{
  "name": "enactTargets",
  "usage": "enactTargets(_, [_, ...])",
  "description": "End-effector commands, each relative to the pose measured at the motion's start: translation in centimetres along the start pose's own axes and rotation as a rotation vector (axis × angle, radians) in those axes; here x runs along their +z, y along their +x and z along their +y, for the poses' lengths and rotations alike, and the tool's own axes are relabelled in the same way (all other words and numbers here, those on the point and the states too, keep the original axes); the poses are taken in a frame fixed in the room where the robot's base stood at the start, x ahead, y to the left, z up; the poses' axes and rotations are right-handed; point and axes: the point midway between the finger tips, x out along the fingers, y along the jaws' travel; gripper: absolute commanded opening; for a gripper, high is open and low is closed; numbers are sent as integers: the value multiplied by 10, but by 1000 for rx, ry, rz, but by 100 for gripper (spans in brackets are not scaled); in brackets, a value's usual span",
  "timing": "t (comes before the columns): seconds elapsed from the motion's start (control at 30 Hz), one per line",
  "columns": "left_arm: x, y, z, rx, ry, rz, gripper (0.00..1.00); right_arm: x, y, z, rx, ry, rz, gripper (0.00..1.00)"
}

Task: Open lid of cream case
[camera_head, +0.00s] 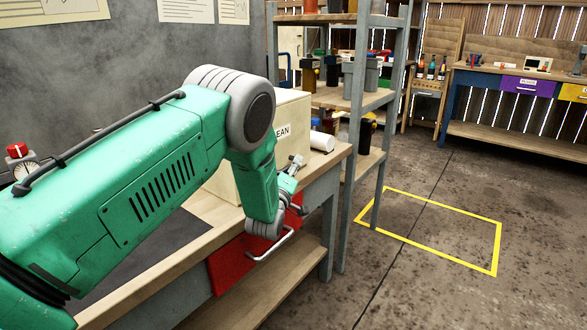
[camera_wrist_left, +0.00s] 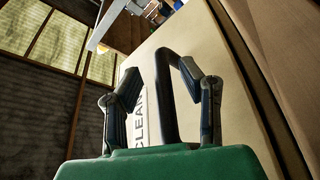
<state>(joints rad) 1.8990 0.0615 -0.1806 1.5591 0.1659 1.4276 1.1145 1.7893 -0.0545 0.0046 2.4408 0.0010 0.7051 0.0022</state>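The cream case (camera_head: 292,108) stands on the wooden workbench, partly hidden behind my green left arm. Part of its label, reading "EAN", shows on its face. In the left wrist view the case's pale side (camera_wrist_left: 215,42) fills much of the picture, with "CLEAN" lettering. A dark curved handle (camera_wrist_left: 164,85) shows between the fingers of my left gripper (camera_wrist_left: 160,70). The fingers are apart, and I see no firm hold on the handle. In the head view my left gripper (camera_head: 291,170) is small, at the case's front right. My right gripper is not in view.
The workbench (camera_head: 110,310) has a red drawer (camera_head: 228,270) with a metal handle below the case. A white roll (camera_head: 322,141) lies right of the case. A grey shelf rack (camera_head: 357,110) stands close behind. Floor with a yellow outline (camera_head: 440,255) is clear at right.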

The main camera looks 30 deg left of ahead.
Motion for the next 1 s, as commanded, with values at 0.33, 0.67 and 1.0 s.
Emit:
enactTargets(0.33, [-1, 0, -1, -2, 1, 1, 0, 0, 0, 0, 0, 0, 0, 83])
enactTargets(0.67, [-4, 0, 12, -13, -32, 4, 0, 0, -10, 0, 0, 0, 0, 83])
enactTargets(1.0, [-14, 5, 56, -51, -139, 8, 0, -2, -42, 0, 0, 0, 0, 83])
